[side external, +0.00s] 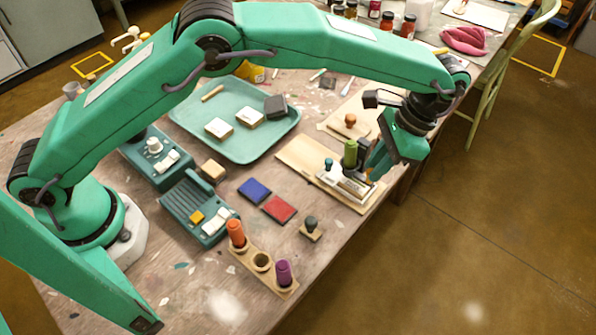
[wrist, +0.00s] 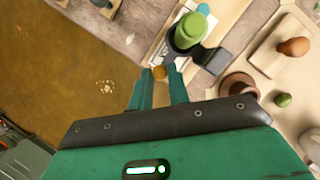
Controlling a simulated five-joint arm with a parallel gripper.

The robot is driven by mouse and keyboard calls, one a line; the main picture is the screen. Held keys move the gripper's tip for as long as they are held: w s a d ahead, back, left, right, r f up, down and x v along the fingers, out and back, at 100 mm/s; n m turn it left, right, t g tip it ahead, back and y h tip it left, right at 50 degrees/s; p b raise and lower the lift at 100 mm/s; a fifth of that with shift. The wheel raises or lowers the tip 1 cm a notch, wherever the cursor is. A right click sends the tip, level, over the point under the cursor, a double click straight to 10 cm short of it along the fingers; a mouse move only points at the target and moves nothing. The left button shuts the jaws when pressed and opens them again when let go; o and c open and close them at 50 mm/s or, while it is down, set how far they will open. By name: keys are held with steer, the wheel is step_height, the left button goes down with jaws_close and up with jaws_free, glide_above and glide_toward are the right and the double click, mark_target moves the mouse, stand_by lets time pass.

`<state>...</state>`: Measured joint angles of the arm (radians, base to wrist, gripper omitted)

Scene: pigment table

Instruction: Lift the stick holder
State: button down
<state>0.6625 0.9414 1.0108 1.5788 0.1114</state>
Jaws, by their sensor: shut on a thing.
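The stick holder (wrist: 188,55), a dark ring-like clamp, has a thick green stick (wrist: 190,28) standing in it. In the side external view the green stick (side external: 350,154) stands upright over a white frame (side external: 343,184) on a pale wooden board (side external: 300,155). My gripper (wrist: 160,76) comes in from the right in the side external view (side external: 376,174). Its teal fingers are shut on a small brown knob beside the clamp, seemingly part of the holder. Contact between the holder's base and the frame is hidden.
A rack (side external: 262,262) with an orange and a purple stick and one empty hole stands at the front. Blue and red pads (side external: 279,209) lie left of the board. Another board (side external: 350,123) with a brown-knobbed stamp is behind. The table edge is close on the right.

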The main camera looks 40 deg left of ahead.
steer(key=shift+s+d+r, duration=0.1)
steer(key=shift+d+r, duration=0.05)
steer(key=shift+r, duration=0.6)
steer(key=c, duration=1.5)
jaws_free()
steer(key=shift+o, duration=0.8)
steer(key=shift+f, duration=0.1)
steer(key=v, duration=0.7)
steer(key=shift+r, duration=0.35)
steer(key=shift+w+r, duration=0.15)
steer(key=shift+w, duration=0.1)
